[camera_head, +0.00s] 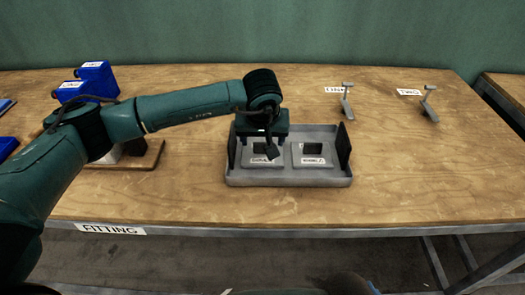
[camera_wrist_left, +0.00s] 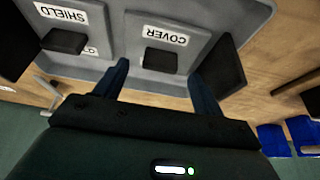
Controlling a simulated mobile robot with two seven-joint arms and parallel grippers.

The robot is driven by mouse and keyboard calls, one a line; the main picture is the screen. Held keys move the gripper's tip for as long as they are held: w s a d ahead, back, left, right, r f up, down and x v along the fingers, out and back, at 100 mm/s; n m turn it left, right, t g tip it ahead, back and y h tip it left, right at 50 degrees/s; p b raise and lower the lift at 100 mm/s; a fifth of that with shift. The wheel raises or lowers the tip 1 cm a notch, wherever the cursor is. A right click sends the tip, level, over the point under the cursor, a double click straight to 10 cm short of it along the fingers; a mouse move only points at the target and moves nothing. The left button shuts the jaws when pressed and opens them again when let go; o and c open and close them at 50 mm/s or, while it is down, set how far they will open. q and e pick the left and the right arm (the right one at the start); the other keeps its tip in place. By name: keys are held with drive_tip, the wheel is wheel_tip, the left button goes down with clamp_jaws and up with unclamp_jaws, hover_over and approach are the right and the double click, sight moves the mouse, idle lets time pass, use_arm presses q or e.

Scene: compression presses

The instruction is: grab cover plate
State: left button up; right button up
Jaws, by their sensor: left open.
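The cover plate (camera_head: 256,147) is a grey block with a dark raised knob, in the left half of a grey tray (camera_head: 290,182). In the left wrist view the cover plate (camera_wrist_left: 166,62) carries a white COVER label. My left gripper (camera_head: 262,142) is above it, pointing down, and hides part of it. In the left wrist view my left gripper (camera_wrist_left: 160,76) is open and empty, its fingers spread near the plate's two sides. I cannot tell the remaining height. The shield plate (camera_wrist_left: 77,17) lies beside it in the tray. My right gripper is not in view.
Dark upright panels (camera_head: 343,146) stand at the tray's ends. Two grey levers (camera_head: 347,100) on the table are at the back right. Blue boxes (camera_head: 97,78) are at the left. The table (camera_head: 430,180) is bare right of the tray.

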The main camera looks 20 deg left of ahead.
sight(262, 150)
use_arm(q)
drive_tip(key=shift+x, duration=1.25)
drive_tip(key=shift+c, duration=0.6)
drive_tip(key=c, duration=1.3)
